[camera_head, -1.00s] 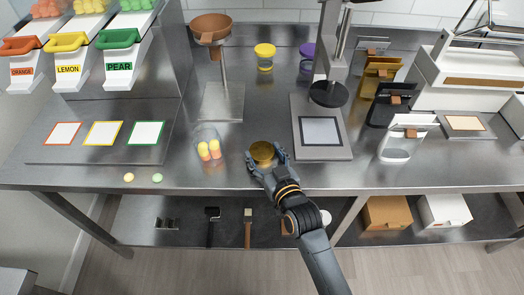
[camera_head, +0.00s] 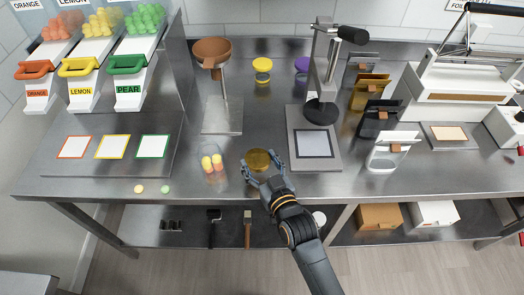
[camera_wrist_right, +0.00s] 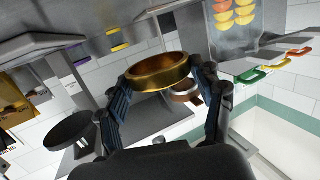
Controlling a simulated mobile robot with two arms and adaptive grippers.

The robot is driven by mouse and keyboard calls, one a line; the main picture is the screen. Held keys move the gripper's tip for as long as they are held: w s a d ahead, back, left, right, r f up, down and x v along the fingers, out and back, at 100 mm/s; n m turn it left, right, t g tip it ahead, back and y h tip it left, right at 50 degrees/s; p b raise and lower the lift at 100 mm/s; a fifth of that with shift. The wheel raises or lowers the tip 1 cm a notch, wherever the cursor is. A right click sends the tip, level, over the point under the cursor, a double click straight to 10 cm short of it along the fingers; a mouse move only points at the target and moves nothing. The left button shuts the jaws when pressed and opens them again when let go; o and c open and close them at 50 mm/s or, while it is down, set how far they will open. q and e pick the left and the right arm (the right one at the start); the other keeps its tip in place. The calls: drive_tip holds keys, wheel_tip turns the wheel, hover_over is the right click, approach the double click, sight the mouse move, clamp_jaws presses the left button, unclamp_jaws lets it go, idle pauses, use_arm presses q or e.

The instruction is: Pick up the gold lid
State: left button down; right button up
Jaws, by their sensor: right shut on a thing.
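The gold lid (camera_head: 258,159) is a round, shiny disc near the front middle of the steel counter in the head view. My right gripper (camera_head: 262,174) is shut on it, with a finger on either side of the rim. In the right wrist view the gold lid (camera_wrist_right: 158,70) sits between the two dark fingers of my right gripper (camera_wrist_right: 160,88). From the head view I cannot tell how high the lid is above the counter. My left gripper is not in view.
A clear jar with gummies (camera_head: 213,168) stands just left of the lid. A press with a pale plate (camera_head: 314,144) stands to the right, a copper funnel stand (camera_head: 222,118) behind left. Yellow-lidded (camera_head: 262,66) and purple-lidded (camera_head: 302,65) jars stand at the back.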

use_arm(q)
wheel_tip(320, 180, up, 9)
drive_tip(key=p, duration=0.7)
use_arm(e)
drive_tip(key=s+a+r, duration=0.2)
drive_tip(key=s+r, duration=0.4)
drive_tip(key=s, duration=0.4)
drive_tip(key=shift+s+a+r, duration=0.15)
drive_tip(key=shift+s+a, duration=0.1)
drive_tip(key=shift+s, duration=0.1)
